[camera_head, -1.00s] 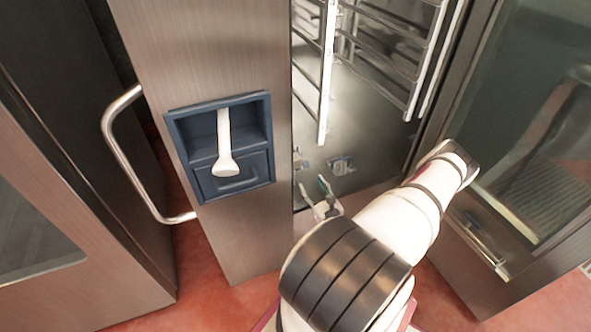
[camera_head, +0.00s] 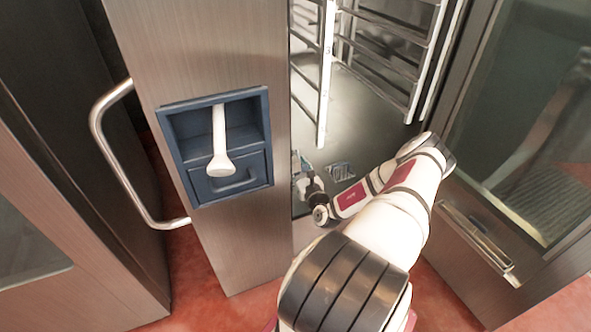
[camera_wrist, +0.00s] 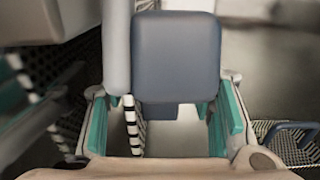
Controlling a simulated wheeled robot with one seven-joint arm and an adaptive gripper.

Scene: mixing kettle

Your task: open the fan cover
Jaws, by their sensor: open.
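My gripper (camera_head: 304,182) is at the lower left of the oven opening, close behind the front post. It also shows in the wrist view (camera_wrist: 168,100), its teal-padded fingers spread apart. A rounded grey-blue block (camera_wrist: 176,58) lies ahead of the fingers and partly between them, with a pale upright bar (camera_wrist: 117,45) along its left side. I cannot tell whether the fingers touch it. A dotted, perforated-looking surface (camera_wrist: 292,145) shows at the lower right of the wrist view. I cannot tell for sure which part is the fan cover; the head view hides the oven's left inner wall.
Rack rails (camera_head: 327,75) stand in the oven. The glass door (camera_head: 520,130) is swung open on the right, near my arm. The steel front post (camera_head: 240,240) carries a blue recess (camera_head: 192,130) with a white-handled tool (camera_head: 220,140). A curved handle (camera_head: 104,150) is at left.

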